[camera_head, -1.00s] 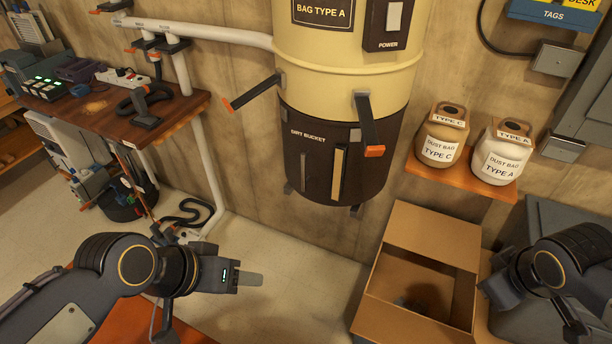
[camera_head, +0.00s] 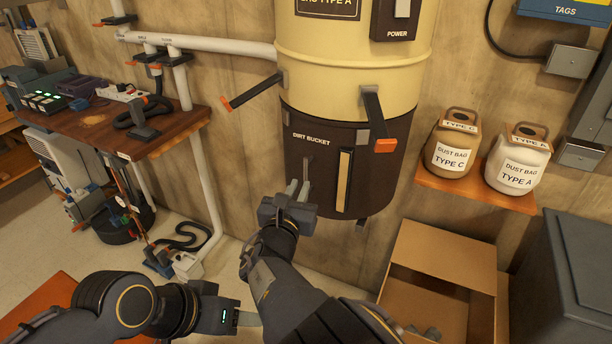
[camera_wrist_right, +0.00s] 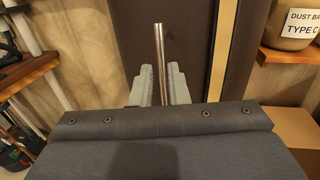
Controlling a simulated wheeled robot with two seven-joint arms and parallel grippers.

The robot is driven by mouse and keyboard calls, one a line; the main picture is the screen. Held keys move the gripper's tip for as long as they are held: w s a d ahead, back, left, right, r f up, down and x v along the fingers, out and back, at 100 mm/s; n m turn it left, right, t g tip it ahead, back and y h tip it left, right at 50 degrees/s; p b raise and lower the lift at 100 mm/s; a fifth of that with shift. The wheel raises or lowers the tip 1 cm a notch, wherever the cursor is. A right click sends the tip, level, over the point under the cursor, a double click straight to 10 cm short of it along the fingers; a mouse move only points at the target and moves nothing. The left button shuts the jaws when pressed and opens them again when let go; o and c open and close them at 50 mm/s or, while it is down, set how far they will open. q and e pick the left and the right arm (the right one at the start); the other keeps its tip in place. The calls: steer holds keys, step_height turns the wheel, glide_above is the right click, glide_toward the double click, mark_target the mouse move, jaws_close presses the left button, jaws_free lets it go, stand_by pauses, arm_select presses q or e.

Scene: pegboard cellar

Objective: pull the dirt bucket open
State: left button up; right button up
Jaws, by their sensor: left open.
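The dirt bucket (camera_head: 325,185) is the dark brown lower drum under the cream cylinder, pressed up against it. A thin vertical metal handle (camera_head: 306,172) is on its front; it also shows in the right wrist view (camera_wrist_right: 160,60). My right gripper (camera_head: 298,190) is raised at the handle's lower part. Its fingers are apart, with the bar between them in the right wrist view and a small gap visible. Two dark latches with orange tips, left (camera_head: 250,92) and right (camera_head: 374,118), stick outward. My left gripper (camera_head: 248,318) is low at the front, away from the bucket; its finger gap is unclear.
A tan vertical strip (camera_head: 345,180) is right of the handle. An open cardboard box (camera_head: 440,255) stands below right. Dust bags type C (camera_head: 450,150) and type A (camera_head: 518,165) sit on a small shelf (camera_head: 480,190). A wooden bench (camera_head: 170,132) and white pipe (camera_head: 205,165) are left.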

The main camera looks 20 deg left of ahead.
mark_target(305, 176)
steer(key=w+p, duration=0.1)
steer(key=w, duration=0.5)
steer(key=shift+w+a, duration=0.1)
steer(key=shift+w, duration=0.05)
arm_select(q)
steer(key=shift+r, duration=0.6)
arm_select(e)
steer(key=shift+c, duration=0.3)
jaws_close()
